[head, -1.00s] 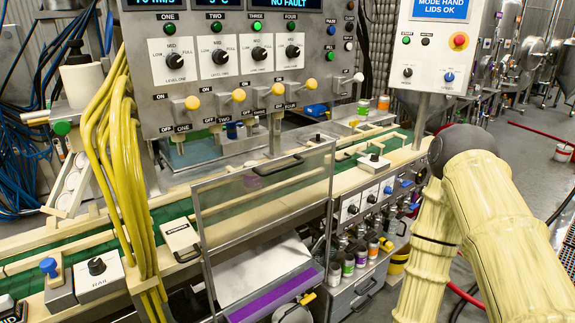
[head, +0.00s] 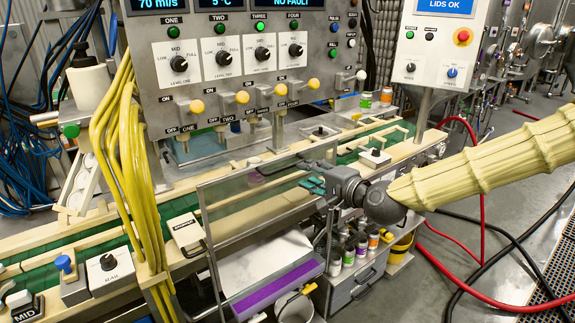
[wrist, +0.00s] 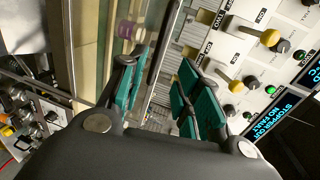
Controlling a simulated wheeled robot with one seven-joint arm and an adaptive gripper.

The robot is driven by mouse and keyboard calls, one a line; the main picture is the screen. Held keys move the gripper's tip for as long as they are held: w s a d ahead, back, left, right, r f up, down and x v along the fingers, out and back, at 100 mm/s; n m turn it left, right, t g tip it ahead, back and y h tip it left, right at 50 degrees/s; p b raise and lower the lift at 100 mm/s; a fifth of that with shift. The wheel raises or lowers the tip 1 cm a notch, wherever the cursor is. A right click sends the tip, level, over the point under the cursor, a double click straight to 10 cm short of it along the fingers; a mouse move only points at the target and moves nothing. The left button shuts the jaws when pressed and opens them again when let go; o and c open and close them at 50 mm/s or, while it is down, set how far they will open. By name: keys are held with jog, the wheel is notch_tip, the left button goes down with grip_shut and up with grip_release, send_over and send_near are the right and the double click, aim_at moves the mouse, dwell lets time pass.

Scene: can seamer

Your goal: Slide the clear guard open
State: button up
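The clear guard (head: 238,208) is a see-through pane in a metal frame, standing in front of the conveyor below the control panel. A dark bar handle (head: 277,166) runs along its upper part. My gripper (head: 313,178), with teal finger pads, is at the right end of the guard, close to the handle. In the wrist view my gripper (wrist: 158,95) has its fingers well apart. A dark bar (wrist: 166,42), seemingly the handle, runs into the space between them. I cannot tell whether either finger touches it.
Knobs and yellow-tipped levers (head: 242,97) stick out above the guard. Yellow hoses (head: 125,165) hang at its left. Below right are small bottles (head: 348,255) and a grey drawer box (head: 355,285). Red and black hoses (head: 480,275) lie on the open floor at right.

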aim_at(289, 167)
jog(key=p+x, duration=0.3)
jog(key=x, duration=0.7)
jog(key=shift+w+a+f, duration=0.1)
jog(key=shift+w+a, duration=0.05)
jog(key=shift+w, duration=0.05)
grip_shut()
